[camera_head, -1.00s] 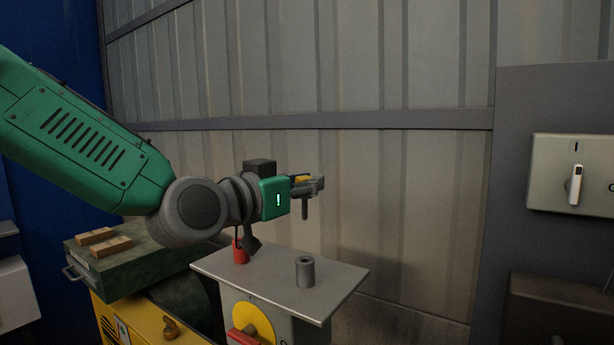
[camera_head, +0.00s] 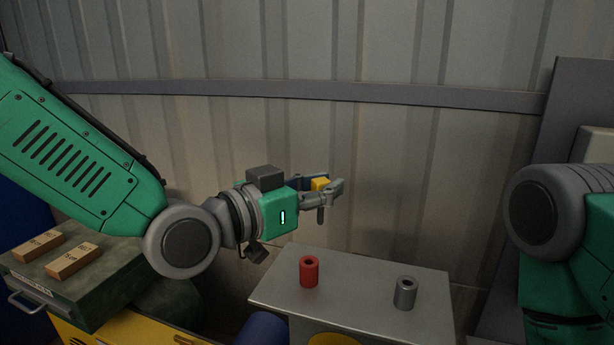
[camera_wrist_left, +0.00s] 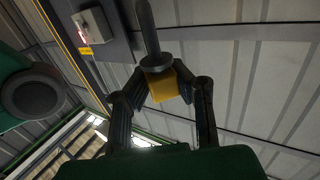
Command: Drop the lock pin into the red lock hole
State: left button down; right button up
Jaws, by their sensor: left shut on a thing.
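The lock pin has a yellow head (camera_head: 320,184) and a grey shaft hanging down below the gripper. In the left wrist view the lock pin (camera_wrist_left: 163,85) shows its yellow head between the fingers, with a round collar and grey rod beyond. My left gripper (camera_head: 334,187) is shut on the lock pin. The red lock hole (camera_head: 309,274) is a short upright red cylinder with a dark opening on top, standing on the grey table. In the head view the pin's tip appears above and slightly right of it, clearly apart. My right gripper is out of view.
A grey cylinder with a hole (camera_head: 405,294) stands right of the red one on the grey tabletop (camera_head: 354,285). A dark green box (camera_head: 80,283) with two wooden blocks is at lower left. A corrugated wall is behind. My right arm shows at the right edge.

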pick_arm(q)
jog(key=shift+a, duration=0.5)
notch_tip(320, 180, down, 5)
jog(key=b, duration=0.4)
jog(key=shift+w+f+b, duration=0.1)
jog(key=shift+f+b, duration=0.1)
jog(key=shift+b, duration=0.1)
jog(key=shift+f, duration=0.15)
jog(key=shift+a+f, duration=0.1)
jog(key=shift+a, duration=0.15)
jog(key=shift+d+b, duration=0.3)
jog(key=shift+a, duration=0.45)
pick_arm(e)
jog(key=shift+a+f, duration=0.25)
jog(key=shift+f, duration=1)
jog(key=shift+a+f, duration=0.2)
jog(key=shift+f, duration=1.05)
